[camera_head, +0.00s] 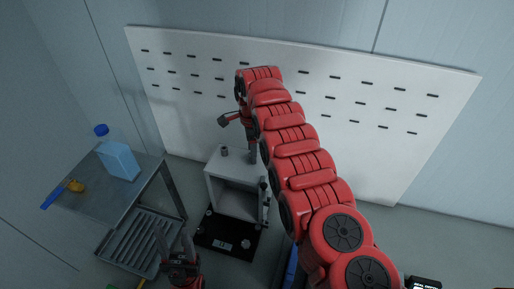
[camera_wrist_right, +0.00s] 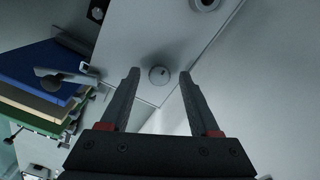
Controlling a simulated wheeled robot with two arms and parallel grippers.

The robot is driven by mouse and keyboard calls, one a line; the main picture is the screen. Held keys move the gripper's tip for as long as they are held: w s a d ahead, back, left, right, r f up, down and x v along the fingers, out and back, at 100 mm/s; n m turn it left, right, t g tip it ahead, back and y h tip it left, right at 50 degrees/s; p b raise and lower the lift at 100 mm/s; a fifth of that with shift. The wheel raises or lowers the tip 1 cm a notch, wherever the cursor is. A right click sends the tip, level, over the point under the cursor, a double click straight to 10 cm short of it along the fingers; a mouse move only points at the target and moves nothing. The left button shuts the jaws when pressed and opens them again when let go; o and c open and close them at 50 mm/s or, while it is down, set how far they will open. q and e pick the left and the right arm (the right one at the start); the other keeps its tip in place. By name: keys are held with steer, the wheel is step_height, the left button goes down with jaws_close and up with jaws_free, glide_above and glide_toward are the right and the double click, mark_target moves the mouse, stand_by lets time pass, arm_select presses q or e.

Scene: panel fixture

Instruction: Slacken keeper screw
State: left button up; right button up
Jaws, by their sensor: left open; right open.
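A small round grey screw head (camera_wrist_right: 159,76) with a dark mark sits on a pale flat face, seen in the right wrist view. I take it for the keeper screw. My right gripper (camera_wrist_right: 160,80) is open, with one fingertip on each side of the screw head; I cannot tell whether they touch it. In the head view the right arm reaches over the grey box fixture (camera_head: 235,168), and its gripper is by the box's top, partly hidden by the arm. My left gripper (camera_head: 173,236) is open and empty at the bottom, left of the fixture.
The box stands on a black scale-like base (camera_head: 218,243). A metal cart (camera_head: 105,198) at left carries a blue bottle (camera_head: 121,160) and a blue-handled tool (camera_head: 54,195). A slotted white panel (camera_head: 330,95) stands behind. Blue, beige and green slabs (camera_wrist_right: 40,70) lie left of my right gripper.

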steer(key=shift+s+a, duration=0.1)
steer(key=shift+a, duration=0.05)
jaws_close()
